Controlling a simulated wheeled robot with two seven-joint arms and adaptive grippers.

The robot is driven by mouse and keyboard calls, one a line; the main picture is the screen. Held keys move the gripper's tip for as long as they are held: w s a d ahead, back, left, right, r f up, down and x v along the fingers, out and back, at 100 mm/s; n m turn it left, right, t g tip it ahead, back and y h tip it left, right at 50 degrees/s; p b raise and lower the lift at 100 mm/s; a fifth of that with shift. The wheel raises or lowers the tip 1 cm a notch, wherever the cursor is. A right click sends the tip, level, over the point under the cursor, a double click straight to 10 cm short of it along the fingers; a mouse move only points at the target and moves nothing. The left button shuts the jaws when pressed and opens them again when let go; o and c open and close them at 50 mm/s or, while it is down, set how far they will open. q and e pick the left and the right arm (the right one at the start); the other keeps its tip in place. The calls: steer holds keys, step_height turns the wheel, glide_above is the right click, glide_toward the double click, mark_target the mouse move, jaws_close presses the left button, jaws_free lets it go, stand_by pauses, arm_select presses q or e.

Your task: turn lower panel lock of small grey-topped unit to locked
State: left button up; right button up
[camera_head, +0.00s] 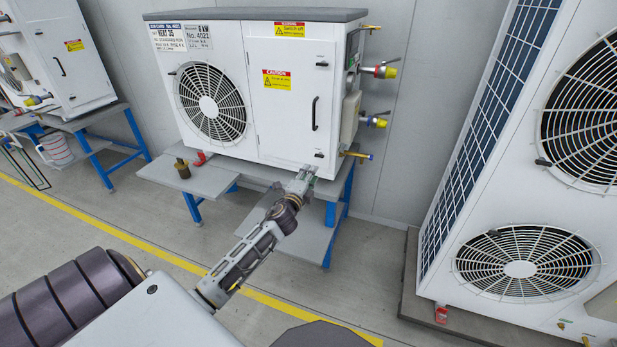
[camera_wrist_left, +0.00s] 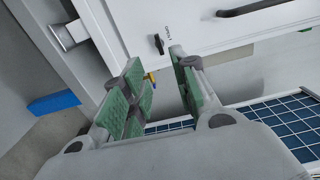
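The small grey-topped unit (camera_head: 262,90) is a white box with a fan grille on its left and a side panel on its right. The lower panel lock (camera_head: 319,155) is a small black knob near the panel's bottom edge. In the left wrist view the lock (camera_wrist_left: 159,44) stands out dark on the white panel, with small lettering beside it. My left gripper (camera_head: 307,172) is just below and in front of the lock. In the wrist view its green-padded fingers (camera_wrist_left: 157,62) are apart and empty, with the lock just beyond their tips. My right gripper is not in view.
The unit stands on a grey bench (camera_head: 222,180) with blue legs. A black handle (camera_head: 314,113) and an upper lock (camera_head: 322,64) are on the same panel. Valves with yellow caps (camera_head: 387,72) stick out at its right. A large two-fan unit (camera_head: 480,200) stands farther right.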

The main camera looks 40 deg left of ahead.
arm_select(q)
steer(key=shift+s+d, duration=0.1)
steer(key=shift+s, duration=0.25)
stand_by(0.5)
